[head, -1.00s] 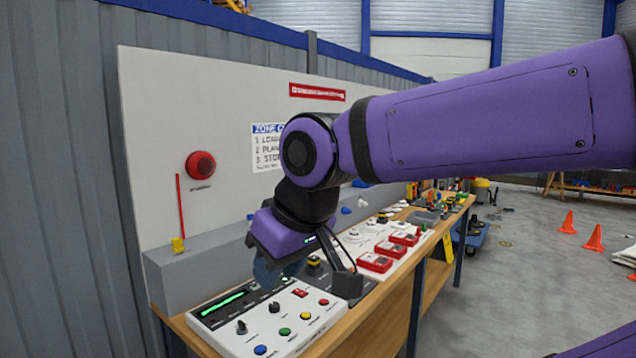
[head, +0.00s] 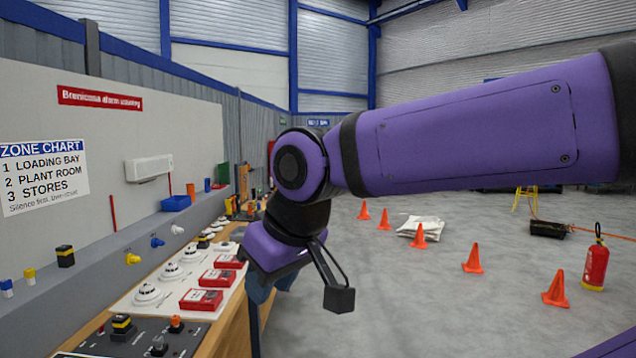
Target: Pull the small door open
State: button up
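I cannot make out a small door in this view. My purple arm reaches across from the right, and its wrist hides part of the bench's far end.
A wooden bench (head: 232,335) along the left wall carries red call points (head: 201,299) and white detectors (head: 150,293). A zone chart (head: 45,177) hangs above.

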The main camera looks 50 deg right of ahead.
aim_at(244, 170)
jog(key=z, duration=1.05)
jog(key=i+l+z, duration=0.3)
jog(key=i, duration=0.3)
jog(key=i+l+z, duration=0.2)
jog(key=i, duration=0.65)
jog(key=i+l+z, duration=0.25)
jog(key=i, duration=0.6)
jog(key=i+j, duration=0.1)
jog(key=i, duration=1.65)
jog(key=i+u, duration=0.1)
jog(key=i, duration=0.65)
jog(key=i+l+u, duration=0.15)
jog(key=i, duration=0.6)
jog(key=i+j+u, duration=0.1)
jog(key=i+u, duration=0.15)
jog(key=u, duration=0.2)
jog(key=i+u, duration=0.3)
jog(key=u, duration=0.15)
jog(key=i+l+u, duration=0.15)
jog(key=u, duration=0.3)
jog(key=i+u, duration=0.35)
jog(key=i+l+u, duration=0.1)
jog(key=u, duration=0.25)
